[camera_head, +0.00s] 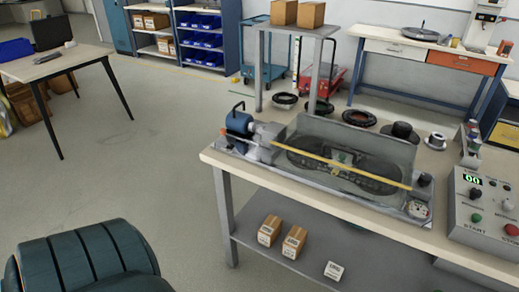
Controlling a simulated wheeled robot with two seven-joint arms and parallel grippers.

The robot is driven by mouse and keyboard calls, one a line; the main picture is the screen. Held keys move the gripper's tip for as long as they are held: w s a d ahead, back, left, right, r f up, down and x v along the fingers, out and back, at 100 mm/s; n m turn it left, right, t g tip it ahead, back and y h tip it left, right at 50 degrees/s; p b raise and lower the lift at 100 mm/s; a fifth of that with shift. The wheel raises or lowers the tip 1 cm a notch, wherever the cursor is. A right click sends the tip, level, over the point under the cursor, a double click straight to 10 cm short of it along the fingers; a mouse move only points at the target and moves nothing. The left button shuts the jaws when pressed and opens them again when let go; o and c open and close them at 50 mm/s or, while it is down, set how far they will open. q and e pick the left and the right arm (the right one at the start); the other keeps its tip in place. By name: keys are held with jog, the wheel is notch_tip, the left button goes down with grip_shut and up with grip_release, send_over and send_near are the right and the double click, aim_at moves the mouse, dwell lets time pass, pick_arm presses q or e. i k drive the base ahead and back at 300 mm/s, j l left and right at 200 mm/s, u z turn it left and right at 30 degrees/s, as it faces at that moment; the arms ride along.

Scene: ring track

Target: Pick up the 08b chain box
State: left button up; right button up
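Two small brown cardboard boxes with white labels stand on the grey lower shelf of the workbench: a left box (269,231) and a right box (294,242). A small white box (334,271) with dark print sits to their right on the same shelf. The print is too small to read, so I cannot tell which box is the 08b chain box. Two plain brown boxes, a left one (284,12) and a right one (311,15), sit on the raised rack above the bench. Neither of my grippers is in view.
The workbench (215,157) carries a belt machine with a clear cover, black rings and a control panel (482,205) reading 00. Its leg (224,215) stands left of the lower shelf. A table (55,62) stands far left.

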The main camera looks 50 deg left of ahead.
aim_at(270, 230)
jog(key=k+j, duration=0.1)
jog(key=j, duration=0.55)
jog(key=k+j, duration=0.1)
jog(key=j, duration=0.5)
jog(key=k+j, duration=0.1)
jog(key=j, duration=0.55)
